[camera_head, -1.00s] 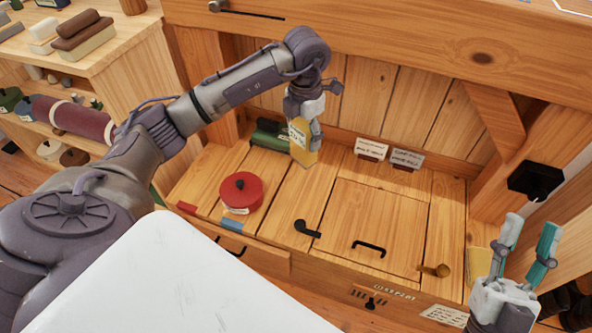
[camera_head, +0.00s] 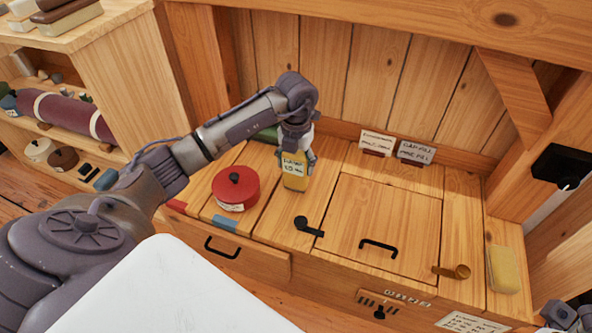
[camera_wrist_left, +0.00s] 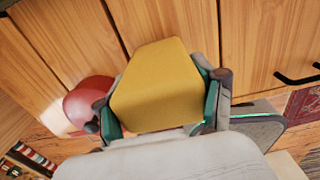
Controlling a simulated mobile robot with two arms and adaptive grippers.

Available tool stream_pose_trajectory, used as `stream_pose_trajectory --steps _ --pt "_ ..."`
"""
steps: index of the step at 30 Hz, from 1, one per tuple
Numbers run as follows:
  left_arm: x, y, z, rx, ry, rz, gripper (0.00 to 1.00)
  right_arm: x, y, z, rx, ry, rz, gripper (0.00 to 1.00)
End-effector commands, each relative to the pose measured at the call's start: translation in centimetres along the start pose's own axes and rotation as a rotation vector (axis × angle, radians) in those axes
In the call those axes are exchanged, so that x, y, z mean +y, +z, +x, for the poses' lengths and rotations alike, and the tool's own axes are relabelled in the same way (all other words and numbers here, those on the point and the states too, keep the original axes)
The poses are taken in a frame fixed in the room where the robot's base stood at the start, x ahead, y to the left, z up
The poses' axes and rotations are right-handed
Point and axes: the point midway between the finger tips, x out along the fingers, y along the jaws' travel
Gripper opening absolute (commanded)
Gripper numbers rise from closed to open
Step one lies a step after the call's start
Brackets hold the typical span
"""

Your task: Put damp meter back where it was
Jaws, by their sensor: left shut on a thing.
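The damp meter, as I take it, is a yellow block (camera_head: 294,183) with a white label on its upper part. My left gripper (camera_head: 296,158) is shut on it from above, fingers on either side. It is over the wooden bench top (camera_head: 336,213), right of the red round tin; I cannot tell whether its lower end touches the wood. In the left wrist view the yellow block (camera_wrist_left: 157,88) fills the space between the green-padded fingers. My right gripper (camera_head: 566,315) shows only in part at the bottom right corner.
The red tin (camera_head: 236,188) stands close left of the block. A black latch (camera_head: 309,226) and a lid with a black handle (camera_head: 378,246) lie to the right. Two label cards (camera_head: 376,143) (camera_head: 416,153) stand at the back. A pale yellow block (camera_head: 503,269) lies at the right.

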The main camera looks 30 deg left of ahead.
Motion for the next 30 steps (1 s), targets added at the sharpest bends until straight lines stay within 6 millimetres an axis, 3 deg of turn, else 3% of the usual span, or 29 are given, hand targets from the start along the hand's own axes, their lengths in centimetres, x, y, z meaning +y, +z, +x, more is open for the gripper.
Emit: stream_pose_trajectory --steps 1,3,14,15,18,30 --pt "-0.01 0.03 1.13 -0.001 -0.001 -0.001 0.28 0.01 0.14 -0.28 0.013 -0.004 -0.001 0.4" --pt "0.01 0.05 1.52 -0.002 -0.002 -0.001 0.28 0.01 0.18 -0.03 0.02 -0.007 -0.002 0.4" --pt "0.03 0.04 1.74 -0.001 0.0 0.0 0.28 0.0 0.16 0.14 0.021 -0.009 -0.002 0.4" --pt "0.03 0.03 1.68 -0.001 0.0 0.0 0.75 0.0 0.15 0.21 0.021 -0.009 -0.002 0.4" --pt "0.02 0.02 1.68 -0.001 0.0 0.0 0.92 0.0 0.16 0.2 0.02 -0.009 -0.002 0.4" --pt "0.0 0.05 1.25 -0.002 -0.001 0.0 0.93 0.01 0.11 0.36 0.021 -0.008 -0.002 0.4"
